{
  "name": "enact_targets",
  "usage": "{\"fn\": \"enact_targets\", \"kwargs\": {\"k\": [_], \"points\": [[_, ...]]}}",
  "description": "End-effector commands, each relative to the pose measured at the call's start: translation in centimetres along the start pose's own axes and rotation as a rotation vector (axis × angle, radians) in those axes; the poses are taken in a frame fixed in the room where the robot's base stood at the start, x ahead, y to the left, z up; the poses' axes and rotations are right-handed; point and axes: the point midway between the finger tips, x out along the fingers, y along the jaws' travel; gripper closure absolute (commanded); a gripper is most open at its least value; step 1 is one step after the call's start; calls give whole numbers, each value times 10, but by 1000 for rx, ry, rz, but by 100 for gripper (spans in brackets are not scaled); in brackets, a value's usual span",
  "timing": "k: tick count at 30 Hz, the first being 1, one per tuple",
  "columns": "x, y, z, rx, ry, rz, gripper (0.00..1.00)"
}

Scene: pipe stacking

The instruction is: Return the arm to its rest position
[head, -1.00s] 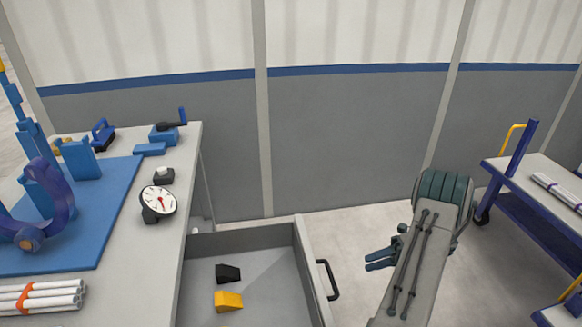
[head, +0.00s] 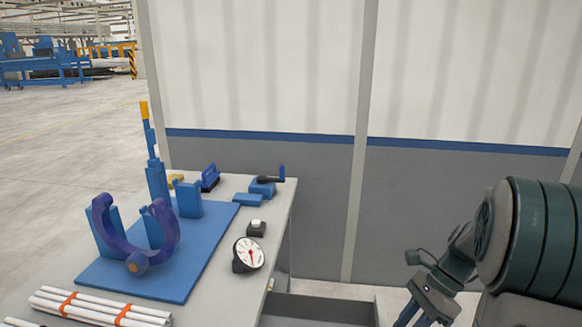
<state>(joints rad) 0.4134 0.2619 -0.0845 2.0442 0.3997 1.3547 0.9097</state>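My arm shows at the right edge, with a large dark teal ribbed joint in the foreground. I see nothing held in the visible part. White pipes (head: 95,306), bundled with orange bands, lie on the grey bench (head: 225,262) at the lower left.
A blue board (head: 150,283) on the bench carries a purple curved clamp (head: 168,235) and blue blocks. A round dial gauge (head: 249,254) stands near the bench's right edge. A grey and white wall (head: 320,210) rises behind. Open floor lies at far left.

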Motion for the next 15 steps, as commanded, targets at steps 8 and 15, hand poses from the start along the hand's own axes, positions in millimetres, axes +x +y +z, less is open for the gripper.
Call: {"fn": "enact_targets", "kwargs": {"k": [8,15], "points": [[-11,44,62,-579,297,-25,70],[-16,81,98,-1086,557,-4,70]]}}
